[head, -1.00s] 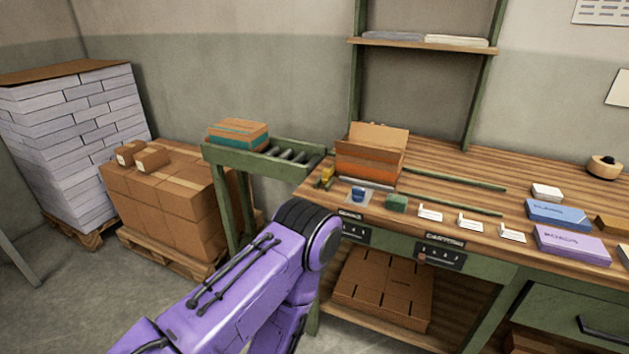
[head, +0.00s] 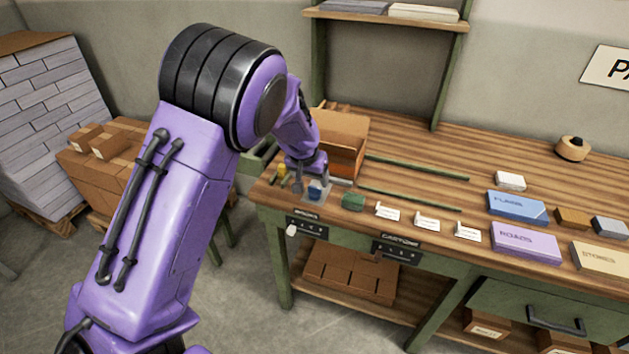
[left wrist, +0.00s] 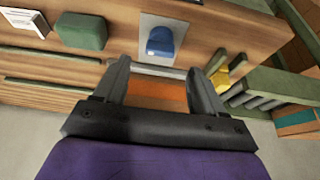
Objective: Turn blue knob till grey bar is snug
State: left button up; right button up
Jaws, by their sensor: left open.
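The blue knob (head: 316,191) stands on a light grey plate near the bench's left front corner. It also shows in the left wrist view (left wrist: 160,41), beyond the fingertips. The grey bar (left wrist: 160,71) lies along the edge of the orange carton (left wrist: 158,93), between the knob and the carton. In the head view my arm partly hides this area. My left gripper (left wrist: 169,66) is open and empty, its fingers apart over the carton and bar side, with the knob ahead of them. I cannot tell its height above the bench. My right gripper is out of view.
A green block (head: 353,201) and several white cards sit right of the knob. A yellow part (left wrist: 221,77) and the roller conveyor (left wrist: 262,100) are at the bench's left end. Green rails (head: 415,167) run along the bench. Blue and purple boxes stand farther right.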

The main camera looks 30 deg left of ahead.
aim_at(315, 187)
pick_arm(q)
jog(key=x, duration=0.5)
jog(key=shift+w+p, duration=0.1)
jog(key=shift+p, duration=0.2)
jog(key=shift+f, duration=0.2)
jog(key=c, duration=1.1)
jog(key=shift+o, duration=0.2)
